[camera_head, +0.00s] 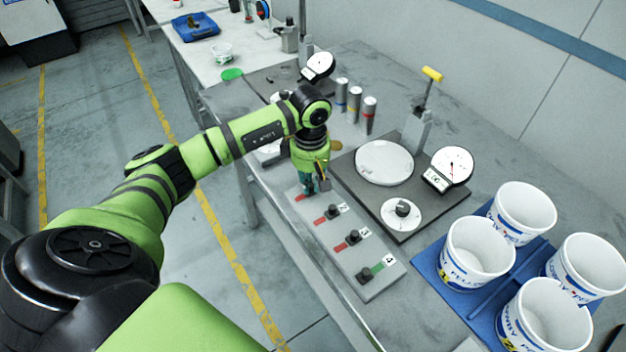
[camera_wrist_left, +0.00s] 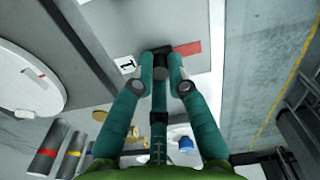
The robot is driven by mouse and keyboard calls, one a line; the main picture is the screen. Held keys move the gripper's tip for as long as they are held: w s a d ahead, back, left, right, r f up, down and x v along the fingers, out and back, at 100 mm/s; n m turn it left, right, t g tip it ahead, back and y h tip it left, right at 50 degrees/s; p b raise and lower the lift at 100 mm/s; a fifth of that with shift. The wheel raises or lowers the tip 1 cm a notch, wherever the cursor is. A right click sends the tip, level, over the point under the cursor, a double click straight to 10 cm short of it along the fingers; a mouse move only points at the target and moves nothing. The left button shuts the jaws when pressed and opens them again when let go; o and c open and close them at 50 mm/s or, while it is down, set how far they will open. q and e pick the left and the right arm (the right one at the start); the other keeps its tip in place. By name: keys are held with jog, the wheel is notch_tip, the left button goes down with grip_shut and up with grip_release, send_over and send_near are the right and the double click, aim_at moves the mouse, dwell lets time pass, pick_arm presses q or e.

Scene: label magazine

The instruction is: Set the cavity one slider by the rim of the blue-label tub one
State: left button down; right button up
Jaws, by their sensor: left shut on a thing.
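The slider panel (camera_head: 385,285) is a grey plate near the table's front edge, with dark knobs in slots. My left gripper (camera_head: 318,190) points down at its far end and is shut on the cavity one slider, which it mostly hides in the head view. In the left wrist view the fingers (camera_wrist_left: 160,68) close around the dark slider knob (camera_wrist_left: 187,48), beside the label 1 (camera_wrist_left: 126,66) and a red strip (camera_wrist_left: 188,47). White tubs with blue labels, one at the front left (camera_head: 478,255), stand at the right. My right gripper is not in view.
Sliders two (camera_head: 332,211) and three (camera_head: 353,237) show red strips; slider four (camera_head: 365,275) shows green. A dark plate with a white disc (camera_head: 384,162), a dial gauge (camera_head: 452,166) and a yellow-handled lever (camera_head: 432,75) stands right of the gripper. Metal cylinders (camera_head: 369,115) stand behind.

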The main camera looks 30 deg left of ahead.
aim_at(299, 198)
pick_arm(q)
jog(key=s, duration=0.1)
jog(key=s+a, duration=0.1)
jog(key=s, duration=0.1)
jog(key=shift+a, duration=0.1)
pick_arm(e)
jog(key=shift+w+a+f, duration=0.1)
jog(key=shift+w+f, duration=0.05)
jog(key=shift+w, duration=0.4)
pick_arm(q)
jog(key=c, duration=1.2)
grip_release()
jog(key=shift+s, duration=0.1)
jog(key=shift+r, duration=0.55)
notch_tip(299, 198, up, 11)
